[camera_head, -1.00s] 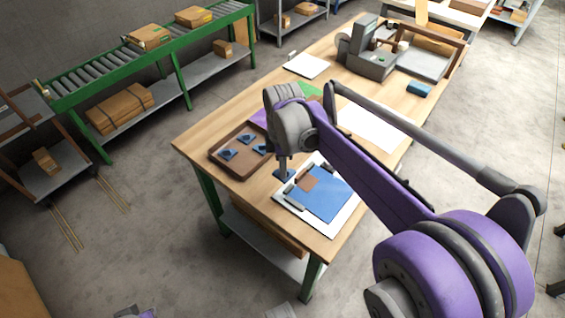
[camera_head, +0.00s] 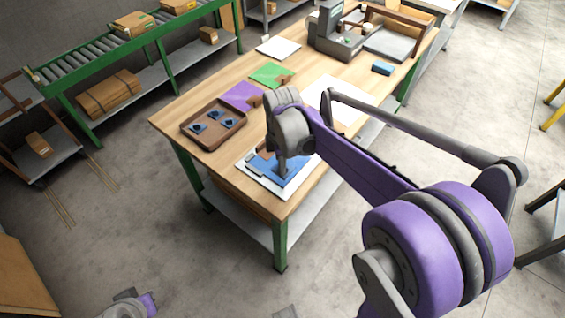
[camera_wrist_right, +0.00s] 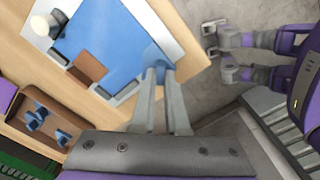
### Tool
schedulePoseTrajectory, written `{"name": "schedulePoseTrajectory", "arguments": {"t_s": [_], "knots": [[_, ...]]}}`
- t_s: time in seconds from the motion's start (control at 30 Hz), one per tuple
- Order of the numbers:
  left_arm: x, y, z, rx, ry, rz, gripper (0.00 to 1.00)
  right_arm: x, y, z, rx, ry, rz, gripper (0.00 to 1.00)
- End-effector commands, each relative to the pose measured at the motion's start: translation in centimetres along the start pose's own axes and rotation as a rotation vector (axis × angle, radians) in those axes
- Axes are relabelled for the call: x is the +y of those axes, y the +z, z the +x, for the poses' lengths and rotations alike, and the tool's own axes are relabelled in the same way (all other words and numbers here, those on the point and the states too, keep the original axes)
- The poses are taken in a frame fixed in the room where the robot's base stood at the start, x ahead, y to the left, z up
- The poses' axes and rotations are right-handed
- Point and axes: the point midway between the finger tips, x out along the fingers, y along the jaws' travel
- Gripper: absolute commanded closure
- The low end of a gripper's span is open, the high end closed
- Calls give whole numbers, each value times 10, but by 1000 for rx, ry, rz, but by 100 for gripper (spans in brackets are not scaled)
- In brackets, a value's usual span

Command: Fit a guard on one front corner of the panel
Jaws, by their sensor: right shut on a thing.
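The blue panel (camera_head: 262,168) lies on a white board (camera_head: 252,183) at the table's near end. It also shows in the right wrist view (camera_wrist_right: 105,40). My right gripper (camera_head: 283,173) points down over the panel, shut on a small blue guard (camera_wrist_right: 154,58). In the wrist view the guard overlaps one panel corner; I cannot tell whether it touches or sits on it. Three blue guards (camera_head: 213,115) lie in a brown tray (camera_head: 187,137) left of the panel. My left gripper (camera_wrist_right: 224,50) is open and empty, off the table, its fingers apart.
Grey blocks (camera_wrist_right: 128,92) and a brown piece (camera_wrist_right: 88,68) sit along the panel's edge. Purple (camera_head: 240,95) and green (camera_head: 268,74) sheets lie behind the tray. A grey machine (camera_head: 335,38) and a blue block (camera_head: 382,68) stand farther back. Floor is clear before the table.

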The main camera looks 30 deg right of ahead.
Motion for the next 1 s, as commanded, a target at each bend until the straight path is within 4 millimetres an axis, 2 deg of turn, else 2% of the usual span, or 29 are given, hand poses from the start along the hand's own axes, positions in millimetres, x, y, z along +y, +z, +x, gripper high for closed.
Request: {"name": "schedulePoseTrajectory", "arguments": {"t_s": [0.27, 0.63, 1.0], "knots": [[0, 8, 10, -6, 0, 0, 100, -1, 0, 16, 0, -1, 0, 100], [0, 25, 30, -17, 0, 0, 100, 0, 0, 50, 0, -1, 0, 100], [0, 27, 33, -18, 0, 0, 100, 0, 0, 55, 0, 0, 0, 100]]}}
